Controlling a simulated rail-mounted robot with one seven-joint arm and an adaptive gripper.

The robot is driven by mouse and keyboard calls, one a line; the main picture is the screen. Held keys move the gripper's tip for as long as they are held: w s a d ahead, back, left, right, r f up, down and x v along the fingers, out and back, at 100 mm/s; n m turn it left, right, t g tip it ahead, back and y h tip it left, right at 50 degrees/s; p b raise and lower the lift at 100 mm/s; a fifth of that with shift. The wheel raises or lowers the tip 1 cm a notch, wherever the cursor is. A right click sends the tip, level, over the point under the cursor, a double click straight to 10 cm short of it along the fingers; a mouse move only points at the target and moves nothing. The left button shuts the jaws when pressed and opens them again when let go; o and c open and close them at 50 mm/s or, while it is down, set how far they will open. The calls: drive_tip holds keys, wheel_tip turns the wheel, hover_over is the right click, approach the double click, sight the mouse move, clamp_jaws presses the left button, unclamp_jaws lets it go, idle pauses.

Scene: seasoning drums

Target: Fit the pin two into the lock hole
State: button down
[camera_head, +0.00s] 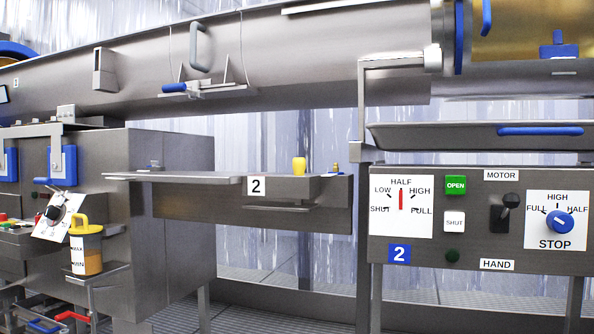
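A small yellow knob-like piece (299,166) stands upright on top of the steel shelf unit (170,208) marked "2", near its right end. It may be the top of pin two, but I cannot tell. A smaller brass-coloured fitting with a blue base (335,168) sits to its right on the same unit. I cannot make out a lock hole. My gripper is not in view.
A control panel (480,265) with a dial, lever and buttons stands at right. A long steel drum (290,60) spans above. A steel cabinet (165,280) and a yellow-topped jug (87,245) are at left. Open floor (270,320) shows below the shelf.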

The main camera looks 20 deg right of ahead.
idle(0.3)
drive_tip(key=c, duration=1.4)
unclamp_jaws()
